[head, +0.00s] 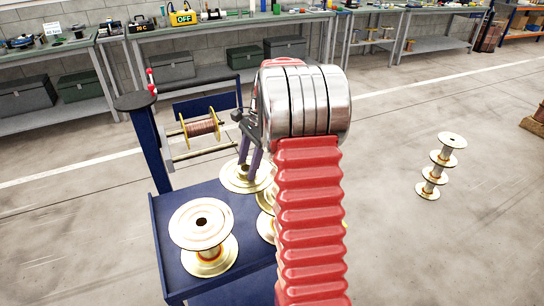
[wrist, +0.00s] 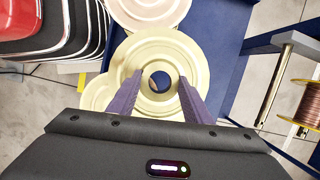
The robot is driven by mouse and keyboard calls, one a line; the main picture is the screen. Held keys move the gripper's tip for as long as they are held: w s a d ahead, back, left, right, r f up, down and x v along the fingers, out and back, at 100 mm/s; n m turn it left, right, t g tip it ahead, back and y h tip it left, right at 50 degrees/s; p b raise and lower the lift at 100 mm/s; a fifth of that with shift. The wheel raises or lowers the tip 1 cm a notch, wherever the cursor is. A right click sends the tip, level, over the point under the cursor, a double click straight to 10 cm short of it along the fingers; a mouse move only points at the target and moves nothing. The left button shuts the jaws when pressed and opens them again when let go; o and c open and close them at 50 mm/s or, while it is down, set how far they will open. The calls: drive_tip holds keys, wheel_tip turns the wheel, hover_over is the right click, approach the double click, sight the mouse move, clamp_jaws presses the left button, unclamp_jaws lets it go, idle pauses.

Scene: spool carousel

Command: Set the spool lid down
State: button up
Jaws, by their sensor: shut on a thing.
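The spool lid, a cream-gold disc with a round centre hole, shows in the head view (head: 236,183) behind my arm and in the wrist view (wrist: 150,52). My gripper (wrist: 161,82) has its two purple fingers on either side of the hole, shut on the lid's raised middle. In the head view its fingers (head: 248,166) reach down to the lid, partly hidden by my red arm. I cannot tell whether the lid touches what lies below. A gold spool (head: 210,262) with a pinkish top disc (head: 202,224) stands upright at the front left of the blue cart (head: 180,283).
Another gold spool (head: 265,227) is half hidden behind my arm. A copper wire spool (head: 201,128) hangs on a rod beside the cart's blue post (head: 149,150). Stacked spools (head: 437,165) stand on the floor at right. Workbenches (head: 70,45) line the back wall.

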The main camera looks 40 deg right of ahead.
drive_tip(key=w+a+f+n+g, duration=0.1)
drive_tip(key=a+n, duration=0.2)
drive_tip(key=a, duration=0.2)
drive_tip(key=w+a+f+n+g, duration=0.1)
drive_tip(key=a+n, duration=0.3)
drive_tip(key=a, duration=0.1)
drive_tip(key=w+a+f+n+g+h, duration=0.1)
drive_tip(key=w+a+n, duration=0.1)
drive_tip(key=a+n, duration=0.2)
drive_tip(key=shift+w+a, duration=0.1)
drive_tip(key=shift+a, duration=0.35)
drive_tip(key=a+n, duration=0.3)
drive_tip(key=a, duration=0.1)
drive_tip(key=a+f+n+h, duration=0.1)
drive_tip(key=a+n, duration=0.2)
drive_tip(key=a, duration=0.1)
drive_tip(key=a+f+n+g+h, duration=0.1)
drive_tip(key=a+n, duration=0.2)
drive_tip(key=a, duration=0.1)
drive_tip(key=shift+w+a+f, duration=0.1)
drive_tip(key=shift+f, duration=0.1)
